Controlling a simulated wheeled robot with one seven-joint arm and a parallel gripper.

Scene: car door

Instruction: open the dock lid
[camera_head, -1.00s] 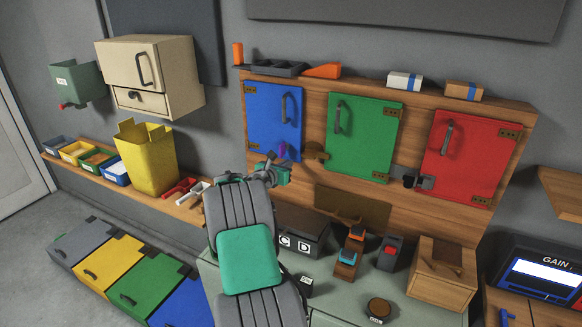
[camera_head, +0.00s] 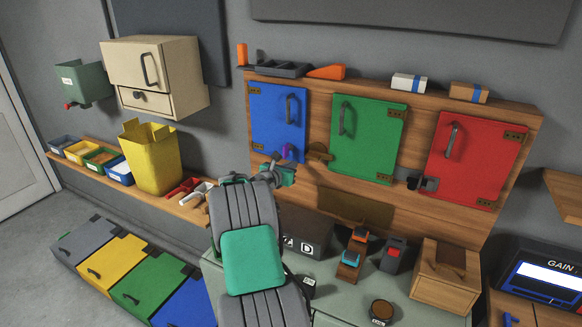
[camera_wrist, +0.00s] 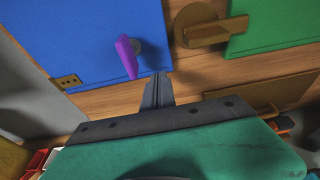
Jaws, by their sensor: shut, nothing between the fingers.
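No part in view is legibly marked as the dock, so I cannot tell which lid is the dock lid. A dark lettered box (camera_head: 308,232) stands on the bench behind my arm and is partly hidden by it. My gripper (camera_head: 284,173) is shut and empty, just below the blue door (camera_head: 277,118). In the wrist view its closed fingers (camera_wrist: 158,88) point at the wooden board, below and right of a purple latch (camera_wrist: 127,57). The fingers look apart from the latch. The purple latch also shows in the head view (camera_head: 287,152).
A green door (camera_head: 366,138) and a red door (camera_head: 472,158) hang shut to the right. A brown latch (camera_head: 320,152) sits between blue and green. A wooden box (camera_head: 444,284) and a round brown knob (camera_head: 381,309) are on the bench. A yellow bin (camera_head: 152,162) stands left.

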